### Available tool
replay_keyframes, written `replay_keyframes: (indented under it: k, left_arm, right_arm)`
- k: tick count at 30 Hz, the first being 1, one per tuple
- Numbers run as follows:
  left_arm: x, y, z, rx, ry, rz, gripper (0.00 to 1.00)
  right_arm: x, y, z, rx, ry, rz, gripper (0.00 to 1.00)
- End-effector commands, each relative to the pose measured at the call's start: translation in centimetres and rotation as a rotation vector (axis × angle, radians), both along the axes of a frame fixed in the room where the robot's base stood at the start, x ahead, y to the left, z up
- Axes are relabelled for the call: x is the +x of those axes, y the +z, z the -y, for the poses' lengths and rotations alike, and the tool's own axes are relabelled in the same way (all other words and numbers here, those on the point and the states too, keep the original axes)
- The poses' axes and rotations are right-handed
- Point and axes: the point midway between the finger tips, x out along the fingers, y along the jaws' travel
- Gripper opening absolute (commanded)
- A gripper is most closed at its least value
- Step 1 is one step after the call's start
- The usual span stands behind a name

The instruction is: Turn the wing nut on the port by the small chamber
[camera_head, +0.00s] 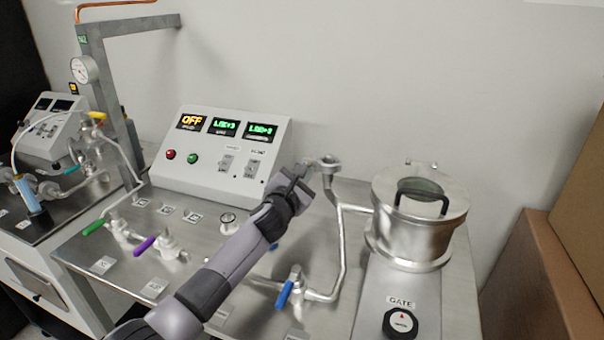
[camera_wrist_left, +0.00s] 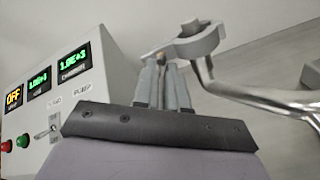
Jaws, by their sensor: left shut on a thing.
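The port by the small chamber is a bent metal pipe topped by a round clamp (camera_head: 329,163), left of the lidded steel chamber (camera_head: 418,215). The clamp (camera_wrist_left: 196,42) also shows large in the left wrist view. A small brownish wing nut (camera_wrist_left: 160,58) sits at the clamp's left side, mostly covered by my fingers. My left gripper (camera_head: 308,168) reaches up from the lower left to the clamp's left side. In the left wrist view my left gripper (camera_wrist_left: 163,68) has its fingers close together, shut on the wing nut. My right gripper is not in view.
A control box (camera_head: 222,155) with green and orange readouts stands left of my gripper. A blue-handled valve (camera_head: 285,294) and a gate knob (camera_head: 400,322) are in front. Green-handled (camera_head: 93,227) and purple-handled (camera_head: 145,245) valves stand at left. Cardboard boxes (camera_head: 535,275) are at right.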

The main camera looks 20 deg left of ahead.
Motion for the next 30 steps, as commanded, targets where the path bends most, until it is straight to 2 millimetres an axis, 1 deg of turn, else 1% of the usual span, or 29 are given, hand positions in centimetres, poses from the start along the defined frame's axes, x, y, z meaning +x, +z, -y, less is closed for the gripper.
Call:
replay_keyframes:
  k: [9, 15, 21, 30]
  left_arm:
    - [-0.03, -0.22, 0.21, -0.275, 0.001, -0.011, 0.0]
    - [-0.03, -0.23, 0.31, -0.399, 0.001, -0.015, 0.0]
    - [-0.02, -0.23, 0.35, -0.476, 0.001, -0.018, 0.0]
    - [-0.02, -0.22, 0.4, -0.514, 0.001, -0.019, 0.0]
  right_arm:
    - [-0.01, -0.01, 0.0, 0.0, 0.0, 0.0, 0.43]
    - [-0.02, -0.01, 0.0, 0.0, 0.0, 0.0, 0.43]
    - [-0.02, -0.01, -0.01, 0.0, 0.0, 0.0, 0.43]
    - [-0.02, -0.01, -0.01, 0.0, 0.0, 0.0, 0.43]
